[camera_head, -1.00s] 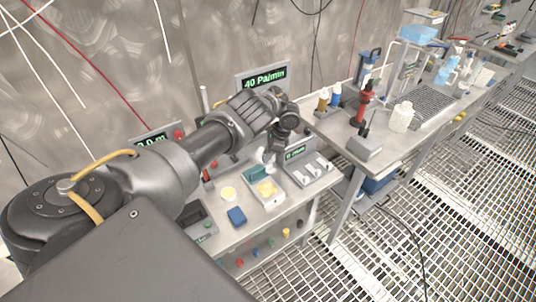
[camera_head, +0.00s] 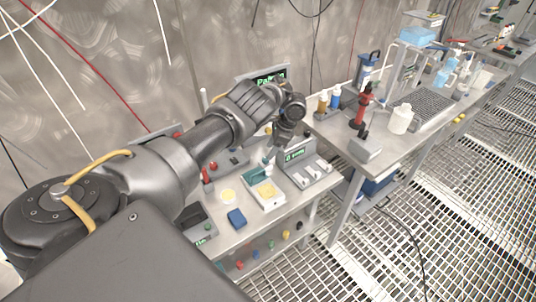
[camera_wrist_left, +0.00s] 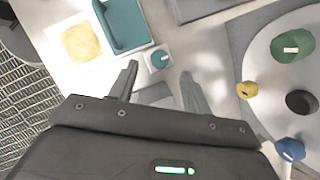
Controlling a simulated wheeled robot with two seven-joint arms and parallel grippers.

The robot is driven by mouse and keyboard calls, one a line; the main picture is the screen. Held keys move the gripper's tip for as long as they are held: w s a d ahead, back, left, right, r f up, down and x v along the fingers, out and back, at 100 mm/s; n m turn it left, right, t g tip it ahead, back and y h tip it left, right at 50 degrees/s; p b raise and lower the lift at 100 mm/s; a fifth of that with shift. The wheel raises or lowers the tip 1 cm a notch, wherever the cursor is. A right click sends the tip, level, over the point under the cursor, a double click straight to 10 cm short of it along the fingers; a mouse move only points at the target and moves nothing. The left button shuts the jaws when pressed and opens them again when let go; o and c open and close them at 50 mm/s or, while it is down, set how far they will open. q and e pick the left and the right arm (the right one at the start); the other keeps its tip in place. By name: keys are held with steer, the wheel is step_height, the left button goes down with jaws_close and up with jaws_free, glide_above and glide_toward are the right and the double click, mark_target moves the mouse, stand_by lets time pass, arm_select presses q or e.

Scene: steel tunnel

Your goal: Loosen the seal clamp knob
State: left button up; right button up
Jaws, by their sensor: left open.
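In the left wrist view a small teal knob (camera_wrist_left: 160,59) with a pale mark sits on a white block, just beyond my fingertips. Beside it is a white tray (camera_wrist_left: 54,38) with a yellow pad (camera_wrist_left: 82,43) and a teal block (camera_wrist_left: 122,24). A green knob (camera_wrist_left: 292,46), a yellow knob (camera_wrist_left: 247,90) and a blue knob (camera_wrist_left: 290,149) sit on or by a rounded grey part at the right. No label shows which knob is the seal clamp's. My left gripper (camera_wrist_left: 158,72) is open and empty, its fingers either side of the teal knob's line. My right gripper is out of view.
In the head view, a blue block (camera_head: 236,218) and a yellow disc (camera_head: 228,195) lie on the bench. Bottles and a red stand (camera_head: 361,108) occupy the right bench.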

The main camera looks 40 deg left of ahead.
arm_select(q)
steer(key=v, duration=0.6)
stand_by(0.4)
